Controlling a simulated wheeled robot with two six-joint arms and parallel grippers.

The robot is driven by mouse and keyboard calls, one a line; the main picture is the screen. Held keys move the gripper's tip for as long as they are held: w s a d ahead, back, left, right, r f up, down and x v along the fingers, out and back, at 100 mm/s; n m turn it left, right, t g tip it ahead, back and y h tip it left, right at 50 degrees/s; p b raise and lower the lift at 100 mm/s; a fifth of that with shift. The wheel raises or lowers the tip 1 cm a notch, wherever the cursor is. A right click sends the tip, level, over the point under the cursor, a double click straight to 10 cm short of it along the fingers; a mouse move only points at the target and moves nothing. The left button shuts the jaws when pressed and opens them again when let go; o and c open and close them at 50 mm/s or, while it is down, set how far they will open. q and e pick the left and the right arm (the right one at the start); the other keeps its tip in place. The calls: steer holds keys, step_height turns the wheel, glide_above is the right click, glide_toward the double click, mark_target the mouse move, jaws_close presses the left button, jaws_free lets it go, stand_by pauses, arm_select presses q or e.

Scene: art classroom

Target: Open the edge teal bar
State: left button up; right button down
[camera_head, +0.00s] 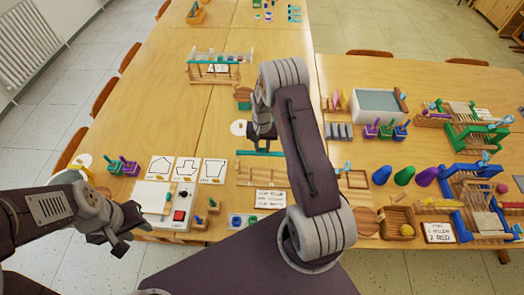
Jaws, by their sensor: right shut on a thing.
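The teal bar (245,153) lies level across the far edge of a wooden frame (252,183) in the middle of the near table. My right gripper (262,148) points down at the middle of this bar and is shut on it. The gripper and my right arm hide part of the bar and the frame's right side. My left gripper (122,232) is apart from it, low on the left by the table's near edge. Whether its fingers are open or shut is unclear.
A white board with a red switch (179,215) and picture cards (187,170) lie left of the frame. A text card (271,199) lies in front of it.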

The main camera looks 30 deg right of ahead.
steer(key=c, duration=1.1)
jaws_free()
step_height(320, 180, up, 9)
steer(key=shift+r+b, duration=0.1)
steer(key=shift+b, duration=0.65)
